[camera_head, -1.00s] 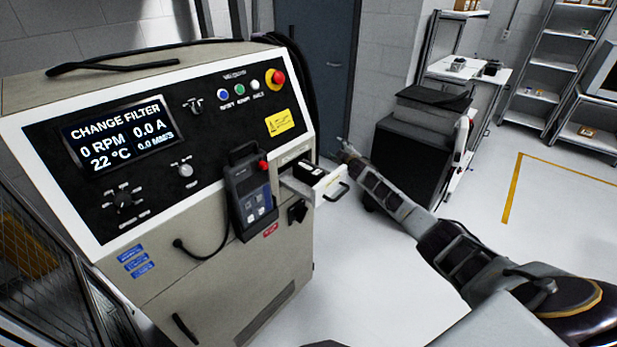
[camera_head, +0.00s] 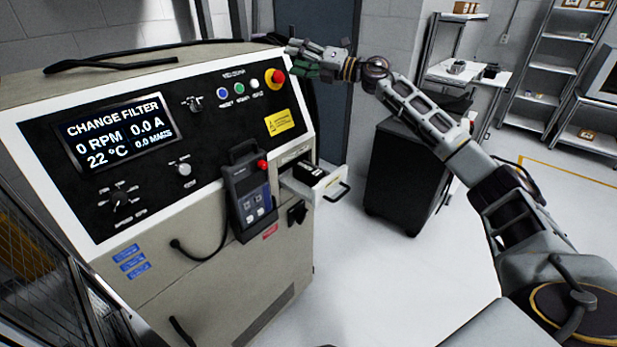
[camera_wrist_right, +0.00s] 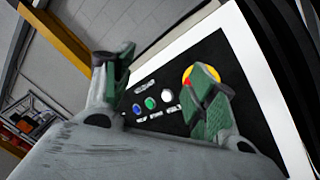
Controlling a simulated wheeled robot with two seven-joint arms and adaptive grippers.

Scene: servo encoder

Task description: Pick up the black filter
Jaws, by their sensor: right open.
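The black filter (camera_head: 308,169) appears as a dark block inside the open drawer (camera_head: 330,183) on the right side of the beige machine. My right gripper (camera_head: 292,60) is above and behind the drawer, near the red emergency stop button (camera_head: 275,77) at the panel's top right corner. In the right wrist view my right gripper (camera_wrist_right: 165,85) is open with its green-padded fingers apart and nothing between them. The panel buttons show beyond the fingers. The filter is not in the right wrist view. My left gripper is not in view.
The machine's screen (camera_head: 119,133) reads CHANGE FILTER. A handheld pendant (camera_head: 249,195) hangs on the machine's front, left of the drawer. A dark cabinet (camera_head: 405,175) stands to the right. The floor between machine and cabinet is clear.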

